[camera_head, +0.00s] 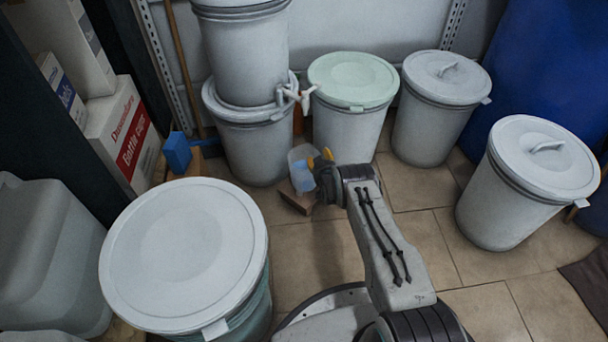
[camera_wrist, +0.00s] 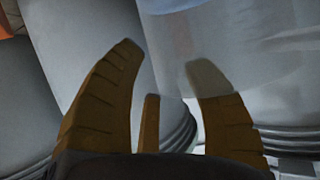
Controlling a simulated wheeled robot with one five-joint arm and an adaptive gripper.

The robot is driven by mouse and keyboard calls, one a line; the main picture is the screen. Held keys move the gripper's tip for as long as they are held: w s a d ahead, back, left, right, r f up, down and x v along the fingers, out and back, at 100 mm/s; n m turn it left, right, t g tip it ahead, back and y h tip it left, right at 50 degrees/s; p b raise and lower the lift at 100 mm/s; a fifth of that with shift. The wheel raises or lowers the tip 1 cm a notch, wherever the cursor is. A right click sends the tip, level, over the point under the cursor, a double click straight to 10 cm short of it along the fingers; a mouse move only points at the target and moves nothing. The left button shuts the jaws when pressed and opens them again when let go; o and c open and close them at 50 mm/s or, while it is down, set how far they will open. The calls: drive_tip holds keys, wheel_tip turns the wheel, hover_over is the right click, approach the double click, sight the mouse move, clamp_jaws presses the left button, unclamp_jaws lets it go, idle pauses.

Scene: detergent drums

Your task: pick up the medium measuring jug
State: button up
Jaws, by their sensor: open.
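In the wrist view my gripper (camera_wrist: 167,64) is open, with brown ridged fingers. A translucent wall (camera_wrist: 240,45), likely the jug's, fills the upper right. The right fingertip looks paler, as if seen through that wall; the left fingertip is outside it. I cannot tell whether either finger touches it.
Stacked drums with a tap (camera_head: 292,94) stand behind the jug. A green-lidded drum (camera_head: 352,120) is close behind my gripper. A large white-lidded drum (camera_head: 183,255) is front left.

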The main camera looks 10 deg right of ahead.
clamp_jaws()
idle(0.4)
drive_tip(key=shift+w+r, duration=0.15)
